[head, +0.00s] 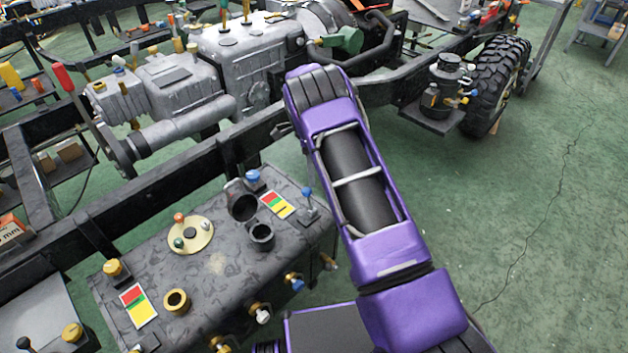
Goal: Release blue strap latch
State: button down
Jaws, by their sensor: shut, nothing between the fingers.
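A grey mottled tank (215,262) sits beside the black chassis rail. A blue knob (252,177) stands at its back edge, near an open dark cap. A small blue-topped lever (307,193) stands at the tank's right end, close to my purple arm. A blue-tipped fitting (297,284) sticks out of the tank's front side. I cannot tell which blue part is the strap latch, and no strap shows clearly. My arm reaches up from the bottom right, past the tank's right end. My gripper does not show; the arm's far end hides what is behind it.
The black chassis rail (180,188) runs behind the tank. A grey engine and gearbox (185,85) sit beyond it. A red-handled lever (64,77) rises at left. A wheel (497,85) and black canister (446,82) stand at the upper right. The green floor at right is open.

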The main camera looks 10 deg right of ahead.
jog(key=shift+a+f, duration=0.2)
jog(key=shift+f, duration=0.2)
jog(key=shift+r+p, duration=0.3)
jog(key=shift+r, duration=0.65)
jog(key=shift+w, duration=0.1)
jog(key=p+v, duration=0.1)
jog(key=v, duration=1.1)
